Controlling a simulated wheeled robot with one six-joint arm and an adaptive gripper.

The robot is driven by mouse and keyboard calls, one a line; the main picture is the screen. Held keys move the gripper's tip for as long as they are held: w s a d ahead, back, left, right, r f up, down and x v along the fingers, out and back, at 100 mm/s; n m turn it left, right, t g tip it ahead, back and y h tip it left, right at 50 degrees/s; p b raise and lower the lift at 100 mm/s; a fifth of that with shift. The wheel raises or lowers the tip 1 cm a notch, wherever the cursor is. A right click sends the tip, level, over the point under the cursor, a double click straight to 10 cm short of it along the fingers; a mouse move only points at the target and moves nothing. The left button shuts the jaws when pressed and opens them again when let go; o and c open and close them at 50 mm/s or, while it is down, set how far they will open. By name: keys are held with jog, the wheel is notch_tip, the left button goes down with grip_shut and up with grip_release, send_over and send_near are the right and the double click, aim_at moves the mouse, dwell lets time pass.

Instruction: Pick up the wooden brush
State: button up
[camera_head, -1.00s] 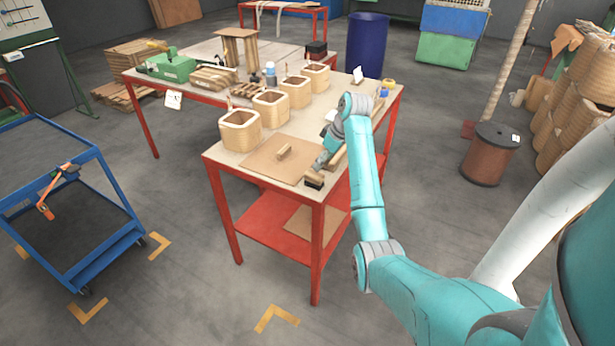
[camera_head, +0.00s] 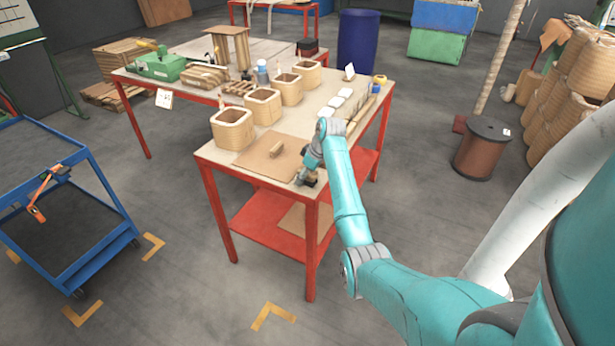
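The wooden brush (camera_head: 311,181), with a dark lower part, is at the near right corner of the red-legged worktable (camera_head: 232,158). My gripper (camera_head: 305,177) is down at that same corner, right at the brush, and covers most of it. The fingers are small and overlap the brush, so I cannot tell whether they are open around it or shut on it. I cannot tell whether the brush still touches the tabletop.
White pieces (camera_head: 336,102) lie along the right side. A blue cart (camera_head: 92,262) stands at left, with clear floor between.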

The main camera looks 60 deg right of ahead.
jog(key=c, duration=1.3)
jog(key=shift+o, duration=0.2)
jog(key=shift+r, duration=0.1)
notch_tip(320, 180, up, 10)
jog(key=shift+f, duration=0.1)
